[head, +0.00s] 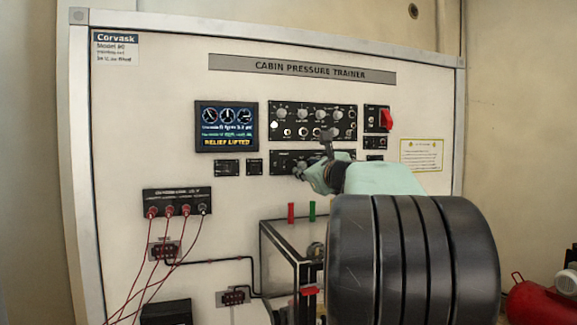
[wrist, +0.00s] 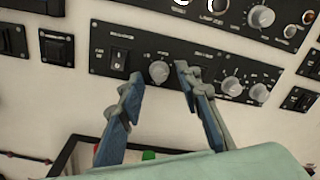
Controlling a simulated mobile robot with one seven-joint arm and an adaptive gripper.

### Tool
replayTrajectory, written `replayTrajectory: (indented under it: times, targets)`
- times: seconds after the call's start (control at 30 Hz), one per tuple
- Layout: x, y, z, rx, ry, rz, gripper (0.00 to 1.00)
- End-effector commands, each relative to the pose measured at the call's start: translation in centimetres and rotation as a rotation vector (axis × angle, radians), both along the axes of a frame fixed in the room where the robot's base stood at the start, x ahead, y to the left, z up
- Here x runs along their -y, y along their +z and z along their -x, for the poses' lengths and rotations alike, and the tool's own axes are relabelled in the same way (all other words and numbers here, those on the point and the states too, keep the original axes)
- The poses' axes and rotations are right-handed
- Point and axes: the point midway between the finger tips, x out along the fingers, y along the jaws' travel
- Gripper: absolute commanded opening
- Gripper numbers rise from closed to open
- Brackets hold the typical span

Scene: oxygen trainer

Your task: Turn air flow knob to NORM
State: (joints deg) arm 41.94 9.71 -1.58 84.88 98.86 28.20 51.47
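My gripper (head: 313,153) is in front of the lower black control panel (head: 283,161) in the head view. In the wrist view my gripper (wrist: 159,74) is open. Its two blue-grey fingers point at that panel (wrist: 140,59), one on each side of a round grey knob (wrist: 159,71). There are gaps between the knob and both fingers, and contact is not visible. Two similar knobs (wrist: 232,87) (wrist: 258,92) sit right of the right finger. The labels are too small to read, so I cannot tell which knob is air flow or its setting.
The upper panel (head: 313,120) carries several knobs and switches. A red guarded switch (head: 386,120) is to its right. A display (head: 227,126) reads "RELIEF LIFTED". Red leads (head: 132,265) hang at left. A black-framed box (head: 284,245) juts out below the lower panel.

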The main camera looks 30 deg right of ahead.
Motion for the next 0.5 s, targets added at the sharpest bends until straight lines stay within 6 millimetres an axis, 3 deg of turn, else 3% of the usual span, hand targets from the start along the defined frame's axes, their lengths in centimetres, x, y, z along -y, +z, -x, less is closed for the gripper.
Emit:
replayTrajectory:
  times: [0.33,0.5]
  targets:
    - [0.04,-0.02,-0.29,0.0,0.0,0.0,0.31]
    - [0.04,-0.01,-0.28,0.0,0.0,0.0,0.12]
